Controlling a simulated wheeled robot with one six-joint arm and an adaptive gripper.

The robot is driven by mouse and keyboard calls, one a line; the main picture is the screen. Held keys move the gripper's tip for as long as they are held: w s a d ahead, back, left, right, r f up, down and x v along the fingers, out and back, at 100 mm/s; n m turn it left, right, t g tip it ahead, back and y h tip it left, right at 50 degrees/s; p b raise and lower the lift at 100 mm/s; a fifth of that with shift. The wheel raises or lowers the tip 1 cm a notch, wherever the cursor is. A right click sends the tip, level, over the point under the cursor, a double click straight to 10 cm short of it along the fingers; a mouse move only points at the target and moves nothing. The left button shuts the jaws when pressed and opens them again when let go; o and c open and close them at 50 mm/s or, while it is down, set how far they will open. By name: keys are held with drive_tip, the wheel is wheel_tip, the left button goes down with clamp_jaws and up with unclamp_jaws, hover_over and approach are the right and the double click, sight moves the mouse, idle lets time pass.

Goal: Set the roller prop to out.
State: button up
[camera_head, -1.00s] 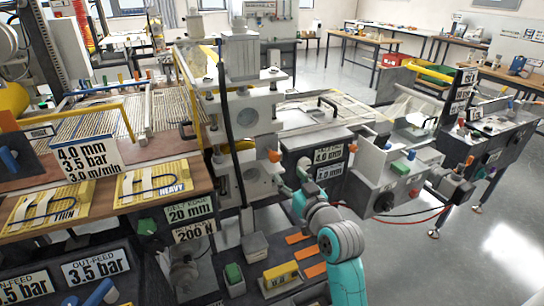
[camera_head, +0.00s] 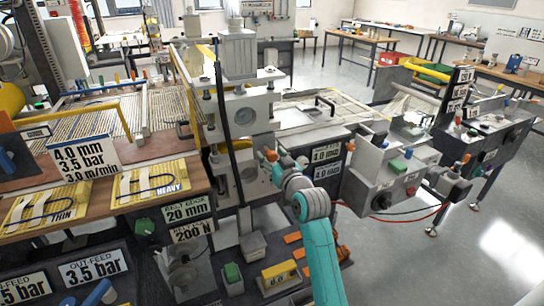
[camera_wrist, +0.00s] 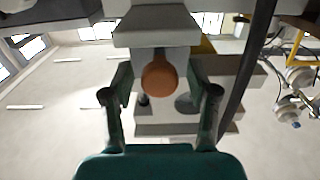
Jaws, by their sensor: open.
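An orange knob (camera_head: 270,155) sits low on the front of the grey roller stand (camera_head: 245,115); it appears to be the roller prop's handle, though no label on it can be read. In the wrist view the round orange knob (camera_wrist: 160,76) hangs below a grey block, between the two fingers of my gripper (camera_wrist: 160,84). The fingers are apart, with a gap on both sides of the knob. In the head view my gripper (camera_head: 276,168) is at the knob and partly hidden by my wrist.
A black cable (camera_head: 228,120) runs down the stand's front, and it shows right of my gripper in the wrist view (camera_wrist: 243,75). A grey control box (camera_head: 385,175) stands to the right. Orange blocks and a yellow block (camera_head: 280,276) lie below.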

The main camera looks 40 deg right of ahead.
drive_tip(key=shift+c, duration=0.2)
clamp_jaws()
drive_tip(key=shift+v, duration=3.3)
drive_tip(key=shift+o, duration=0.2)
unclamp_jaws()
drive_tip(key=shift+s, duration=0.1)
drive_tip(key=v, duration=1.2)
